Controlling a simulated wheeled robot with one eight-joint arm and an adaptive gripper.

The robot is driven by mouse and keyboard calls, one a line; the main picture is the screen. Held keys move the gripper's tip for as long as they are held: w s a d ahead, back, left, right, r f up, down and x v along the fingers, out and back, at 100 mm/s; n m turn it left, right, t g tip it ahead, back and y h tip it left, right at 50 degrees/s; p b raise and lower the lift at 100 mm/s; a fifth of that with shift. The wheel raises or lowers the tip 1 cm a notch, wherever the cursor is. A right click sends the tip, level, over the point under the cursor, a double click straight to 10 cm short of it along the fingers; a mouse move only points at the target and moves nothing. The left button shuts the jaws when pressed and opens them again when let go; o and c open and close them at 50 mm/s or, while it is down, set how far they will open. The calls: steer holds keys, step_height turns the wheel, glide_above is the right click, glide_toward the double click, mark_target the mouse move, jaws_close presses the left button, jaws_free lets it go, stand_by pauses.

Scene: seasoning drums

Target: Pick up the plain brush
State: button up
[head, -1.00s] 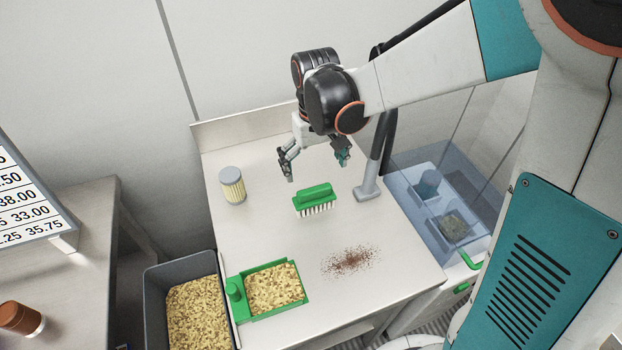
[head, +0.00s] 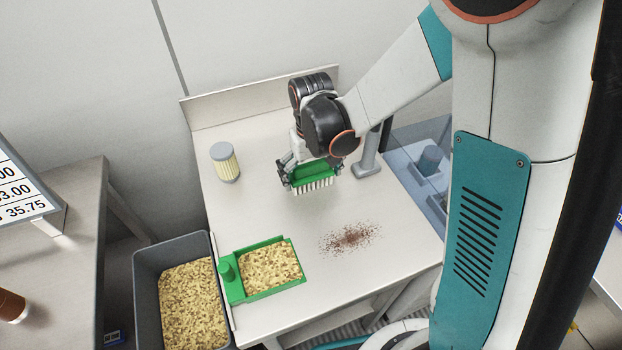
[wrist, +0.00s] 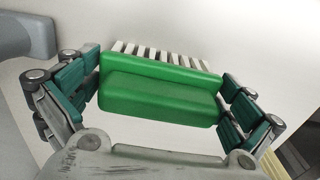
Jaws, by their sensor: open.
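The brush (head: 316,175) has a green block handle and white bristles, and it stands bristles down on the table. In the wrist view the brush (wrist: 160,88) lies between my two fingers. My gripper (head: 310,176) is down over the brush, with one finger at each end of it. In the wrist view my gripper (wrist: 162,100) is open, its finger pads close to the ends of the green handle. Whether the pads touch the handle is hard to tell.
A reddish-brown powder spill (head: 350,238) lies in front of the brush. A green tray (head: 236,290) of crumbs sits at the table's front left, beside a grey bin (head: 146,290). A grey post (head: 368,158) rises close right of the brush.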

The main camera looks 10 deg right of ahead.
steer(key=c, duration=0.9)
step_height(320, 180, up, 20)
steer(key=p, duration=0.6)
steer(key=shift+p, duration=0.35)
steer(key=o, duration=0.4)
steer(key=shift+f, duration=0.1)
steer(key=shift+c, duration=0.5)
